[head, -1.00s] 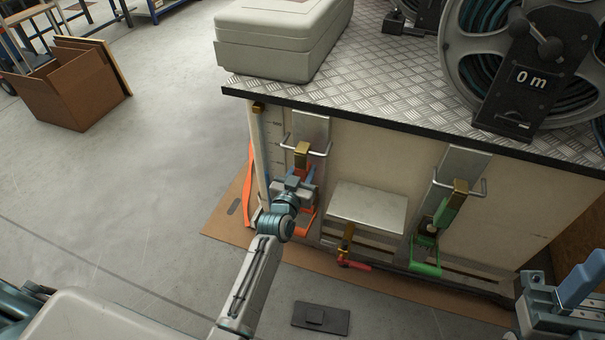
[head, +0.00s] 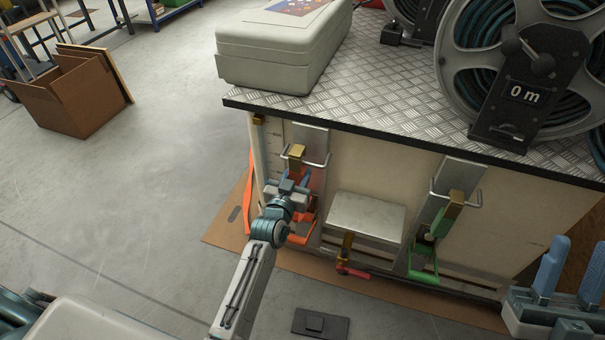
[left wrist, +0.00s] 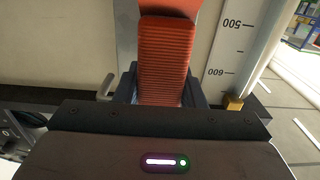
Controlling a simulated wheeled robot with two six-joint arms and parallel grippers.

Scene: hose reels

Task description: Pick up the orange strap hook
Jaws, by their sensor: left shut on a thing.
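The orange strap hook (head: 302,238) hangs on the cart's front panel at the left, below a brass block on a metal plate. My left gripper (head: 298,181) is at it and shut on its orange part, largely hiding it in the head view. In the left wrist view the ribbed orange piece (left wrist: 164,55) runs down between the dark fingers of the left gripper (left wrist: 160,88). My right gripper (head: 568,272) is at the lower right, empty, its two blue fingers apart.
A green strap hook (head: 424,258) hangs further right on the panel. A metal step (head: 367,215) and a red-handled brass piece (head: 349,266) sit between. The cart top (head: 400,100) overhangs, carrying a pale case (head: 280,48) and a hose reel (head: 520,70).

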